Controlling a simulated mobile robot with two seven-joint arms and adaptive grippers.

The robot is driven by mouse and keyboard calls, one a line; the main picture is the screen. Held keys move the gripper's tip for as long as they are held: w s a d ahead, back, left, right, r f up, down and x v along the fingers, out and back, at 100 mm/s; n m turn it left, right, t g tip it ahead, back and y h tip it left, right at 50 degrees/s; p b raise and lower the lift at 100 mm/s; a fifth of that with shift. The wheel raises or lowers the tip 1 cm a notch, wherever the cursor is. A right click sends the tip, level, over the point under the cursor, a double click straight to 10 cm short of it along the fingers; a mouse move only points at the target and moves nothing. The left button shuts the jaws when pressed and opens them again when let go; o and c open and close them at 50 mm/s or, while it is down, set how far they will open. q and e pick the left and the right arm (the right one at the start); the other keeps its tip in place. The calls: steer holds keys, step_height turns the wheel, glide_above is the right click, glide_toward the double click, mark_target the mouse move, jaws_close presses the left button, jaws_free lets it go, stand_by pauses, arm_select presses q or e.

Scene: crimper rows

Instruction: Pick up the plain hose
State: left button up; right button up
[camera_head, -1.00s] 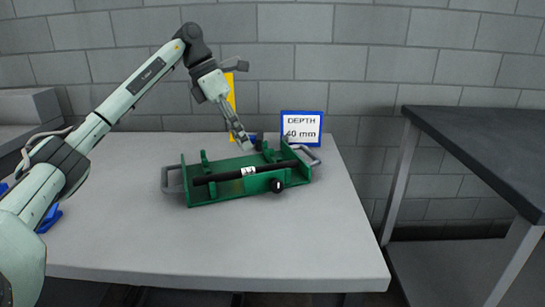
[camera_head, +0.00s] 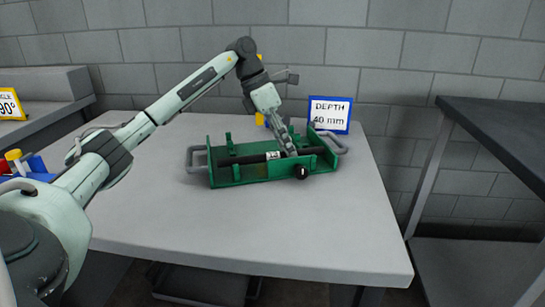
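A black hose (camera_head: 243,158) with a white label lies lengthwise in the green tray (camera_head: 232,180) on the table. A round black end piece (camera_head: 301,172) shows at the tray's front right. My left gripper (camera_head: 290,150) reaches down over the right part of the tray, at the hose just right of its label. Its fingers overlap the hose in the picture; I cannot tell whether they are closed on it. My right gripper is not in view.
A blue-framed sign reading "DEPTH 40 mm" (camera_head: 330,114) stands behind the tray. Blue, red and yellow items (camera_head: 22,165) sit at the table's left edge. A dark table (camera_head: 500,135) stands at right. The front of the grey table (camera_head: 260,230) is clear.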

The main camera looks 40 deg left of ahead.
arm_select(q)
jaws_close()
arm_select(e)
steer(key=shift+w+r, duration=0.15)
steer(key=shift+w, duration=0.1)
arm_select(q)
steer(key=shift+r, duration=0.1)
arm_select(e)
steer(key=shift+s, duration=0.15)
